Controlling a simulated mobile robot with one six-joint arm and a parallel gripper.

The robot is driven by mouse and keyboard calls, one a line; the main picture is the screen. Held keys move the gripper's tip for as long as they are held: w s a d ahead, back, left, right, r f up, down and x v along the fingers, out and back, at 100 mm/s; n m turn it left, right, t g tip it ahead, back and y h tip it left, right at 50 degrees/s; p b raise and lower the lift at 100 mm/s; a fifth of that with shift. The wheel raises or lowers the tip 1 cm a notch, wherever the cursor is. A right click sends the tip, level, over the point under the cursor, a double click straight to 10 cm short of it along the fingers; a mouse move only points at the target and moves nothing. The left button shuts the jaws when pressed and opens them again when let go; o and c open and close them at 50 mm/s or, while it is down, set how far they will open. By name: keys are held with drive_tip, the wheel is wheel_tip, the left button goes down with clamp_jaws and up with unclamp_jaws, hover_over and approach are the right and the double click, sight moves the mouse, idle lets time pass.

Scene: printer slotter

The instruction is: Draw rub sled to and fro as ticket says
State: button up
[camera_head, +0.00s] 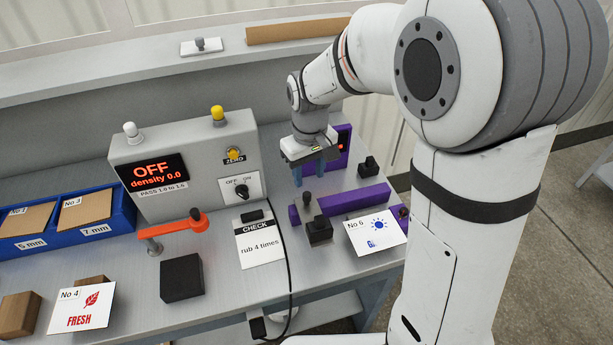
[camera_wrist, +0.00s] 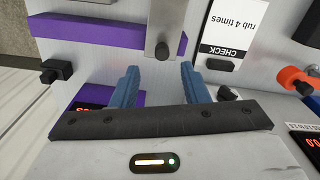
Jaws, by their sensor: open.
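The rub sled (camera_head: 317,222), a grey metal piece with a black block, sits across a purple rail (camera_head: 358,199) near its left end. In the wrist view the sled's grey bar (camera_wrist: 162,30) crosses the purple rail (camera_wrist: 100,32). The check ticket (camera_head: 260,243) lies left of the sled and reads "rub 4 times"; it also shows in the wrist view (camera_wrist: 233,27). My gripper (camera_head: 310,175) is open and empty, behind the rail and apart from the sled. Its blue fingers (camera_wrist: 159,85) point toward the sled.
A grey meter (camera_head: 190,165) reads "OFF density 0.0", with an OFF/ON knob (camera_head: 238,188). An orange arm (camera_head: 178,224), a black block (camera_head: 181,277), and cards No 6 (camera_head: 376,233) and No 4 (camera_head: 82,308) stand around. A black post (camera_head: 368,167) is right of my gripper. A cable runs beside the ticket.

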sight(307, 194)
drive_tip(key=shift+w+a+f, duration=0.1)
drive_tip(key=shift+a+f, duration=0.15)
drive_tip(key=shift+f, duration=0.35)
wheel_tip(307, 194, down, 7)
drive_tip(key=shift+r+p, duration=0.1)
drive_tip(key=shift+p, duration=0.3)
drive_tip(key=shift+c, duration=0.2)
clamp_jaws()
